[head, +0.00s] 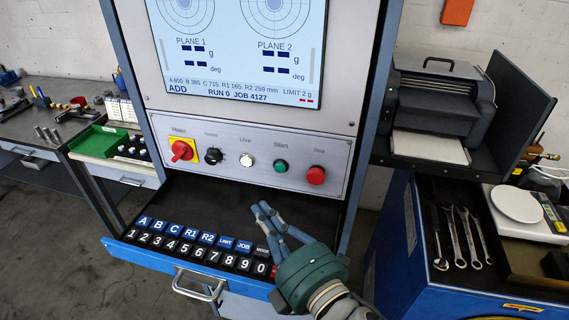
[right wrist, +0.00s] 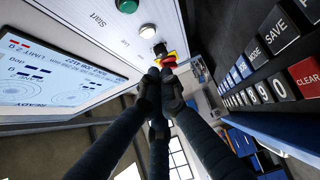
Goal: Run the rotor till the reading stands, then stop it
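The control panel has a green Start button (head: 281,166), a red Stop button (head: 316,176), a white Live lamp (head: 246,160), a black knob (head: 213,156) and a red Main switch (head: 181,150) on yellow. The screen (head: 240,45) shows dashes under Plane 1 and Plane 2, "ADD" and "RUN 0 JOB 4127". My right gripper (head: 263,211) is below the Start button, over the keypad shelf, fingers together and empty. In the right wrist view its closed fingertips (right wrist: 160,77) lie below the Start button (right wrist: 127,5), apart from it. The rotor and left gripper are out of view.
A shelf of blue and black keys (head: 190,245) lies below the panel, near my right gripper. A printer (head: 435,100) stands at the right, above a blue cabinet with wrenches (head: 460,235) and a white scale (head: 517,204). A workbench (head: 60,125) stands at the left.

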